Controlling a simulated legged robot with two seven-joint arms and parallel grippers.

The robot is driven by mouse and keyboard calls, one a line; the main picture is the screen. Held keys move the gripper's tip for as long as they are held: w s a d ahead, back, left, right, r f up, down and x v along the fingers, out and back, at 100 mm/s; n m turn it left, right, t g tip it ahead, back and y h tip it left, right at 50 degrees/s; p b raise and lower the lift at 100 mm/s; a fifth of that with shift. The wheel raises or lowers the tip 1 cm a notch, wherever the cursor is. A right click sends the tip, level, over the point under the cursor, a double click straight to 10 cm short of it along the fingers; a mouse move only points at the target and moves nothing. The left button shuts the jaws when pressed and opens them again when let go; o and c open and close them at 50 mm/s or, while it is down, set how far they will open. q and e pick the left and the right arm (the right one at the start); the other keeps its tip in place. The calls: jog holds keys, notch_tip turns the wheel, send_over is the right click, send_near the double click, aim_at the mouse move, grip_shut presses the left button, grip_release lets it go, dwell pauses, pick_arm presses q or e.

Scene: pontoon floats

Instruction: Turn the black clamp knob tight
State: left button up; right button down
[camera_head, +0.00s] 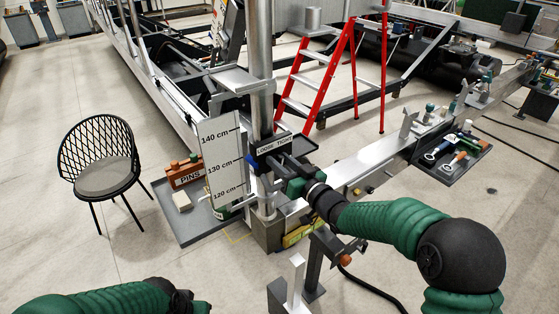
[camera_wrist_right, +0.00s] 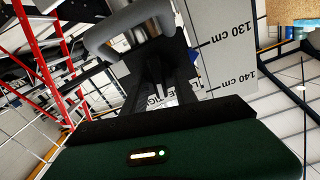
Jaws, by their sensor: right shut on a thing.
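The black clamp knob (camera_wrist_right: 154,72) sits on a dark clamp around a grey vertical post (camera_head: 262,100). A label reading "LOOSE TIGHT" (camera_head: 274,145) is on the clamp. My right gripper (camera_head: 284,165) reaches the clamp from the right and is shut on the knob. In the right wrist view its two black fingers (camera_wrist_right: 156,85) lie on either side of the knob, which they partly hide. The knob's turned position cannot be made out. My left gripper (camera_head: 190,302) is at the bottom edge, away from the clamp; its fingers are unclear.
A height board (camera_head: 220,160) marked in centimetres stands just left of the post. A grey tray (camera_head: 186,228) holds a box labelled "PINS" (camera_head: 187,178). A black chair (camera_head: 99,160) stands left. A red ladder (camera_head: 322,75) is behind. A tool tray (camera_head: 455,160) is at right.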

jog(key=m, duration=0.2)
jog(key=m+p, duration=0.1)
jog(key=shift+w+d+m, duration=0.15)
jog(key=shift+d+m, duration=0.05)
jog(key=shift+m, duration=0.2)
jog(key=shift+w+d+f+m+p, duration=0.1)
jog(key=shift+m+p, duration=0.8)
jog(key=shift+m, duration=1.4)
jog(key=c, duration=1)
grip_release()
jog(key=shift+o, duration=0.2)
